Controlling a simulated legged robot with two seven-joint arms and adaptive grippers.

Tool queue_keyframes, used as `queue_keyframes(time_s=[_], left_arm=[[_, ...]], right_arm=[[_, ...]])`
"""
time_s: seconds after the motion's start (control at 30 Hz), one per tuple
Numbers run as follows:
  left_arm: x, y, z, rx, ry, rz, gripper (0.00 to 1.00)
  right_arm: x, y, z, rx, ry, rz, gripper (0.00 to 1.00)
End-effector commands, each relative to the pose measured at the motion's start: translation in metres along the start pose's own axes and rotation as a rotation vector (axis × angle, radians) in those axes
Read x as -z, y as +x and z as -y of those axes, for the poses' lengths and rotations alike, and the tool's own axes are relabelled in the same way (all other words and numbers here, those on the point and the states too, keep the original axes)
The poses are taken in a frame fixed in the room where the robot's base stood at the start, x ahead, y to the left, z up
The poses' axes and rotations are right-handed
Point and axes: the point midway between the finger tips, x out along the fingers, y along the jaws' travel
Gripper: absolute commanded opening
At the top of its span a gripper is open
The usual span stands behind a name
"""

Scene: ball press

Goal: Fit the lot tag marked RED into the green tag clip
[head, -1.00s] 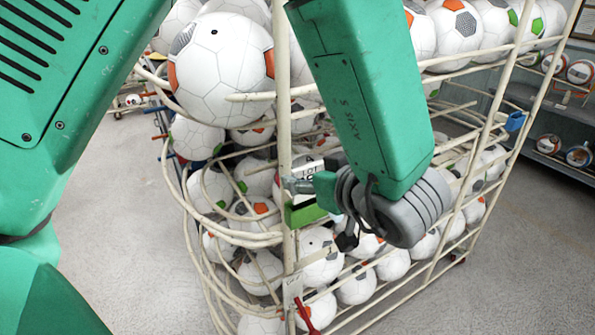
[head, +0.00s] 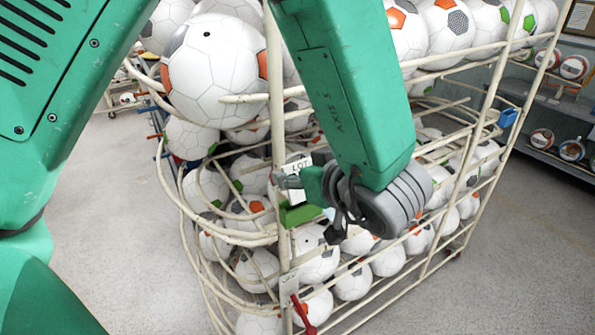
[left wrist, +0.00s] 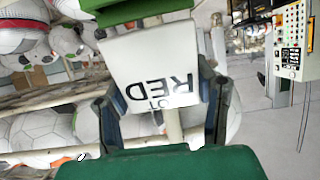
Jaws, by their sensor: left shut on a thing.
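My left gripper (head: 292,183) is shut on the white lot tag (head: 297,163), in front of a pale rack post. In the left wrist view the tag (left wrist: 155,68) reads RED upside down, with LOT partly covered, between the two dark fingers (left wrist: 162,112). The green tag clip (head: 300,214) is on the post just below the tag. In the left wrist view the clip (left wrist: 135,9) is the green band along the top, close to the tag's far edge. I cannot tell whether the tag's edge is inside the clip or just in front. My right gripper is not in view.
A cream wire rack (head: 477,180) full of white soccer balls surrounds the post. A large ball (head: 212,75) sits at upper left. A red-handled item (head: 303,312) hangs low on the post. Grey floor (head: 105,210) is clear at left. A control panel (left wrist: 291,38) stands at right in the wrist view.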

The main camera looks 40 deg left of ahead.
Motion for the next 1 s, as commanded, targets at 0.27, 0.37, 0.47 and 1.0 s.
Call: queue_keyframes(time_s=[0.27,0.37,0.47,1.0], left_arm=[[0.001,0.005,0.002,0.001,-0.001,0.004,0.08],[0.0,0.004,0.001,0.0,-0.001,0.004,0.08],[0.0,0.001,0.0,0.0,0.0,0.0,0.08],[-0.004,-0.003,-0.005,-0.005,0.009,-0.221,0.08]], right_arm=[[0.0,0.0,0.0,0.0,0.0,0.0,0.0],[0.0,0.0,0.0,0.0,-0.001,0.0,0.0],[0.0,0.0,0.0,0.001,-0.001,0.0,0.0],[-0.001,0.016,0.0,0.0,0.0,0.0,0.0]])
